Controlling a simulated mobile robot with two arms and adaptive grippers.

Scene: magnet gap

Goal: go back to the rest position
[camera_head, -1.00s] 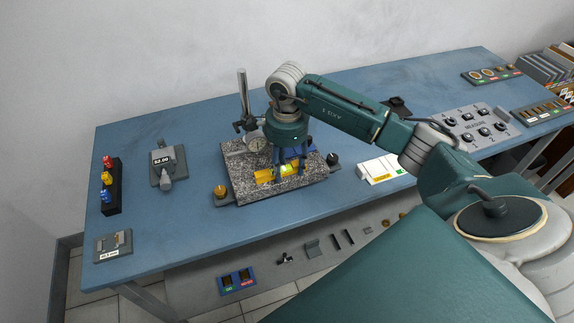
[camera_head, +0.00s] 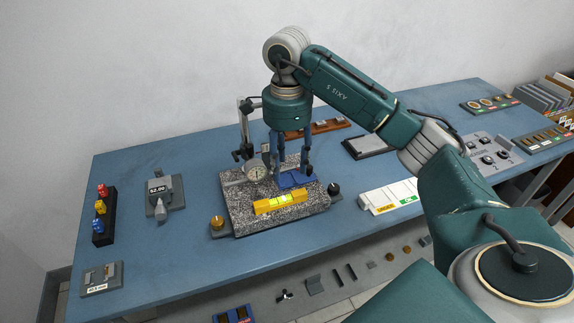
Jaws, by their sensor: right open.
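My right gripper (camera_head: 291,162) hangs fingers down above the speckled granite plate (camera_head: 250,216), its arm coming in from the right. It is open and nothing shows between its fingers. A blue piece (camera_head: 298,181) lies on the plate behind the level, near the fingertips. My left gripper is not in view.
A dial gauge (camera_head: 257,172) on a post stands at the plate's back left. Dark and brass knobs flank the plate. A grey device (camera_head: 160,193) and a black rack (camera_head: 104,228) stand left. A white box (camera_head: 390,196) lies right. Blue table (camera_head: 190,255) in front is clear.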

